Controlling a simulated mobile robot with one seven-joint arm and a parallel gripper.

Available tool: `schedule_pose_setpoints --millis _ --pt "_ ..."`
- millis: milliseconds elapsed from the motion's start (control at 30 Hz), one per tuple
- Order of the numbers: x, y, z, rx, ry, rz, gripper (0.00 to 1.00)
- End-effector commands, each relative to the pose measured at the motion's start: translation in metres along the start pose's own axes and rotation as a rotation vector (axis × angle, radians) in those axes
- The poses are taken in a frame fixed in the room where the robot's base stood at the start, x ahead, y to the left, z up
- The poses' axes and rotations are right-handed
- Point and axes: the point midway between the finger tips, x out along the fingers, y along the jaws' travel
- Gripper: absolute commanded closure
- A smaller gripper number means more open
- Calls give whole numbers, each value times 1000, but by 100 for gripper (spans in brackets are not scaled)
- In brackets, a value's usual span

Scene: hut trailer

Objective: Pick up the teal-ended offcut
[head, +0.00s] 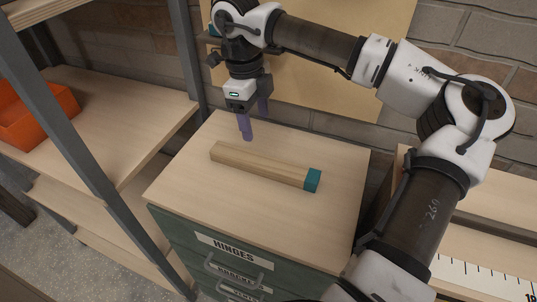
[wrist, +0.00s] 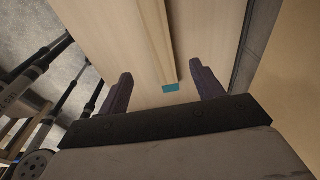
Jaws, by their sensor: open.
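The offcut (head: 260,166) is a long pale wooden bar with a teal right end (head: 313,180). It lies flat and slantwise on top of the cabinet (head: 190,180). My gripper (head: 255,127) is open and empty, with its purple fingers pointing down. In the head view it is behind the bar, nearer the bar's plain left end, and looks apart from it. In the wrist view the bar (wrist: 155,35) runs down from the top edge, and its teal end (wrist: 171,87) shows between the two open fingers (wrist: 160,68).
The green cabinet has drawers, one labelled HINGES (head: 233,251). Metal-post shelving with an orange bin (head: 38,115) stands at the left. A brick wall with a tan board (head: 345,60) is behind. A lower wooden surface lies at the right. The cabinet top around the bar is clear.

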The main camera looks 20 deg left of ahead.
Motion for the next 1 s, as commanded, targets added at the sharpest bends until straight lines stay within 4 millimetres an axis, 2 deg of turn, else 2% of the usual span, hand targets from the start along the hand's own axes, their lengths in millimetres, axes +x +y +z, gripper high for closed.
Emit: schedule_pose_setpoints --millis 333,633,900,1000 --pt "63 1 0 -1 -2 5 34" --pt "87 -1 1 -2 -3 4 34" --pt "125 -4 1 -2 -2 5 34" --pt "131 -4 2 -2 -3 2 34"
